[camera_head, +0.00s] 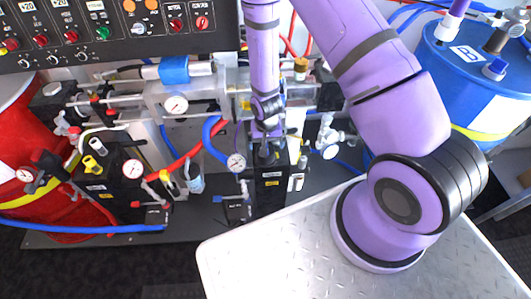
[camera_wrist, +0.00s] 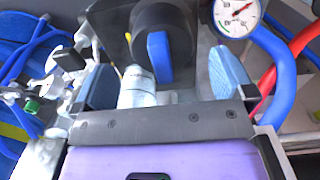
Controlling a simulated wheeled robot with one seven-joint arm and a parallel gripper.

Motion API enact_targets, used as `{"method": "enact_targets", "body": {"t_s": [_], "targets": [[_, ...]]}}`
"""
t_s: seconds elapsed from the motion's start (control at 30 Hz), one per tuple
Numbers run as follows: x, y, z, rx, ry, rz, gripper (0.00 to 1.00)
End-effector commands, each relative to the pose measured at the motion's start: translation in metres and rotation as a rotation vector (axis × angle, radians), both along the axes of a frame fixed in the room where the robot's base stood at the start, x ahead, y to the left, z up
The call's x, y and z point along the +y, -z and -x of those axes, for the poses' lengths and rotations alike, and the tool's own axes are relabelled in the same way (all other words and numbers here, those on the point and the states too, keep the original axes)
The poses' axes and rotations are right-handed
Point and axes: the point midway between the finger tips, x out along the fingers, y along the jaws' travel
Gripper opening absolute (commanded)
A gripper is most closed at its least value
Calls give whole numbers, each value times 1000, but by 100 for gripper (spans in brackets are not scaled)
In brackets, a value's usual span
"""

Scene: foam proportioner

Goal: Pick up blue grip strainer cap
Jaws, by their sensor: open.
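The strainer cap is a black round piece with an upright blue grip (camera_wrist: 158,56) across its face. It shows in the upper middle of the wrist view, above a silver cylindrical part (camera_wrist: 137,88). My gripper (camera_wrist: 163,76) is open, with one blue-padded finger left of the cap and one right of it. Neither finger appears to touch the grip. In the head view my gripper (camera_head: 267,133) points down above the black block in the middle of the equipment. My arm and gripper hide the cap there, and I cannot make it out.
A pressure gauge (camera_wrist: 237,14) and blue and red hoses lie close to the right finger. Valves and fittings (camera_wrist: 50,85) crowd the left.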

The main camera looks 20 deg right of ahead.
Motion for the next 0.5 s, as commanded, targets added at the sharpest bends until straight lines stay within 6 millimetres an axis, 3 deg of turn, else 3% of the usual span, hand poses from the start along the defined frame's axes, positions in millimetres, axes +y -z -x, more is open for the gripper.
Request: {"method": "enact_targets", "body": {"t_s": [0.3, 0.5], "targets": [[2, 39, 0, 2, -1, 0, 100], [2, 46, 0, 0, 0, 0, 100]]}}
